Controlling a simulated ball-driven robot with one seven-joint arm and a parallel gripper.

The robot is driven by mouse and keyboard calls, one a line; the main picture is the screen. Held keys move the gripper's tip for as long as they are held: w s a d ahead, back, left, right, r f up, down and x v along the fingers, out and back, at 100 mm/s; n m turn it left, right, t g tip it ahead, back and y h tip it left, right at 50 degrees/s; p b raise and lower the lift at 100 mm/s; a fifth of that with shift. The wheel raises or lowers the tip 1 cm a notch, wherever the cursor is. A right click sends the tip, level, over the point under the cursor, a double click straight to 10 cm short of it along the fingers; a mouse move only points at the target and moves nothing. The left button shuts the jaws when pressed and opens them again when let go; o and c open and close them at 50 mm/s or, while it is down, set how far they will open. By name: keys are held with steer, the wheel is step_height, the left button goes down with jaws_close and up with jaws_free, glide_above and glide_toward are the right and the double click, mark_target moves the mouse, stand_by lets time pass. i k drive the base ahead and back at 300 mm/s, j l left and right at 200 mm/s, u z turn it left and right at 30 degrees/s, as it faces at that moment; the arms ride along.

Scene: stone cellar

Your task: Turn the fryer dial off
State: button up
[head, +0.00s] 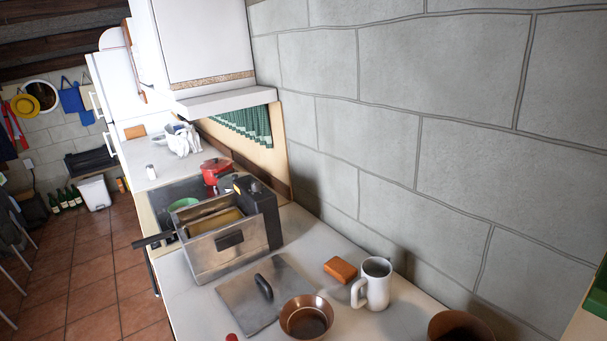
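The fryer (222,250) is a steel box with a black control unit (262,208) at its right rear, standing on the counter left of centre. A basket with a dark handle (152,240) sits in it, the handle sticking out to the left. A small yellow mark shows on top of the control unit. I cannot make out the dial or its setting at this size. The fryer's flat steel lid (248,300) with a black handle lies on the counter in front of it. My gripper is not in view.
On the counter (205,305) stand a copper bowl (307,317), a white mug (374,284), an orange-brown block (340,270) and a brown pot (460,327). A red pot (215,170) and a green bowl (183,204) are behind the fryer. The stone wall bounds the right; tiled floor (100,290) is open at left.

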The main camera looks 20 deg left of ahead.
mark_target(256, 187)
steer(key=i+j+z, duration=0.25)
steer(key=j, duration=0.15)
steer(key=j+z, duration=0.25)
steer(key=j, duration=0.15)
steer(key=i+j+z, duration=0.1)
steer(key=j+z, duration=0.15)
steer(key=j, duration=0.15)
steer(key=j+z, duration=0.35)
steer(key=j, duration=3.65)
